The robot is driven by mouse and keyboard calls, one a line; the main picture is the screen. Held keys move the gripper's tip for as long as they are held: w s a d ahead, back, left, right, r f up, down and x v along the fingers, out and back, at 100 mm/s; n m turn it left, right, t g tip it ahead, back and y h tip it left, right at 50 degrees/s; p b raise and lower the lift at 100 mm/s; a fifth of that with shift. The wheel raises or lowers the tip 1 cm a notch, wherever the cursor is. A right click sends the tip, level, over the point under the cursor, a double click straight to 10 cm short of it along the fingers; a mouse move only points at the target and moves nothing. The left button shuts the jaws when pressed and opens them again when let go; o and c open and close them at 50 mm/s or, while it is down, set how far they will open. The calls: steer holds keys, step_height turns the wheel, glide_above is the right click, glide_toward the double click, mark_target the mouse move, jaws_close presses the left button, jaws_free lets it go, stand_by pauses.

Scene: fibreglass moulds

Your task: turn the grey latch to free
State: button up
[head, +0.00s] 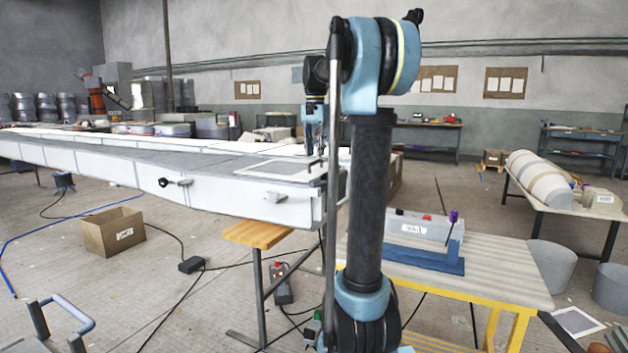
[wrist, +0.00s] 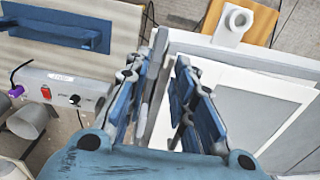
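A small light-grey fitting (head: 277,197) sticks out of the near side wall of the long mould (head: 100,170), close to its right end. It seems to be the pale block with a round ring (wrist: 236,22) at the top of the wrist view. Farther left on the same wall is a black knob with a grey handle (head: 175,182). I cannot tell for sure which one is the grey latch. My gripper (head: 315,155) points down over the mould's right end, apart from both fittings. In the wrist view its blue fingers (wrist: 168,60) stand apart with nothing held between them.
A white-framed panel (head: 280,169) lies on the mould's top under my gripper. A wooden-topped stand (head: 258,234) is below the mould's end. A striped bench (head: 500,285) at right bears a grey control box (head: 415,226). A cardboard box (head: 113,231) and cables lie on the floor.

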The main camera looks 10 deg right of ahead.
mark_target(315, 179)
step_height(315, 179, down, 10)
steer(key=shift+f, duration=0.25)
steer(key=shift+c, duration=0.5)
jaws_close()
